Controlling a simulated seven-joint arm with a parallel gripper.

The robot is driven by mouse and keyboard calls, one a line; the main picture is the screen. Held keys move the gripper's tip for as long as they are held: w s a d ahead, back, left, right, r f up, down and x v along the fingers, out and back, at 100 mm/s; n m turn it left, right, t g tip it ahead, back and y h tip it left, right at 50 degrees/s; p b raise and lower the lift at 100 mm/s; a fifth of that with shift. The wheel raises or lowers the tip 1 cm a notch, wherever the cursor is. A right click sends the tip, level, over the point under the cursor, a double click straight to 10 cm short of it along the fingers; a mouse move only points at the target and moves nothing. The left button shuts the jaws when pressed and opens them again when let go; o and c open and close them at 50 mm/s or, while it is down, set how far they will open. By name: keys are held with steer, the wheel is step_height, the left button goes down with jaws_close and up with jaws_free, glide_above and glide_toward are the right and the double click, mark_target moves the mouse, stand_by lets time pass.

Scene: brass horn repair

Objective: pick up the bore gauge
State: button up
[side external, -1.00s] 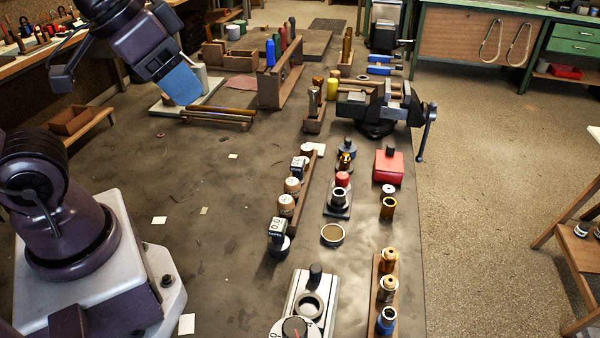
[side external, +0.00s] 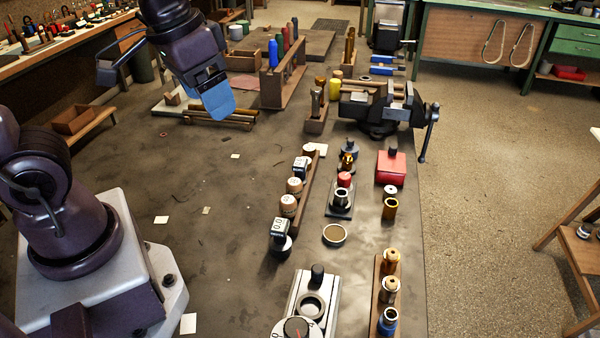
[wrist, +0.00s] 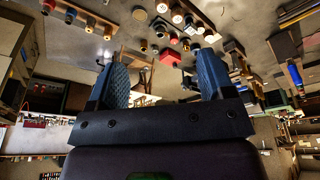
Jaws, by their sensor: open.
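Two small black instruments with white number displays stand along the wooden rack (side external: 310,198) in the side view. One, the nearer gauge (side external: 280,230), is at the rack's near end; the other, the farther gauge (side external: 300,165), is near its far end. I cannot tell for certain which is the bore gauge. My gripper (side external: 220,112) hangs above the bench, left of and beyond both gauges, with blue fingers. In the wrist view my gripper (wrist: 161,62) has its two fingers spread, with nothing held between them.
A black vise (side external: 380,108) stands at the bench's right edge. A red box (side external: 391,168), a brass sleeve (side external: 390,208) and a rack of brass parts (side external: 377,300) stand to the right. A wooden rack of coloured bottles (side external: 284,80) is behind. The bench (side external: 225,200) is mostly clear at centre-left.

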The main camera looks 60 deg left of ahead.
steer(key=w+a+f+n+g, duration=0.2)
steer(key=w+f+n, duration=0.25)
steer(key=w, duration=0.25)
steer(key=n+g, duration=0.1)
steer(key=n, duration=1.2)
glide_above(300, 162)
step_height(300, 162, down, 10)
steer(key=shift+s+d+f, duration=0.1)
steer(key=shift+f, duration=0.35)
step_height(300, 162, down, 7)
steer(key=shift+r, duration=0.1)
step_height(300, 162, down, 5)
steer(key=shift+f, duration=0.1)
steer(key=c, duration=1)
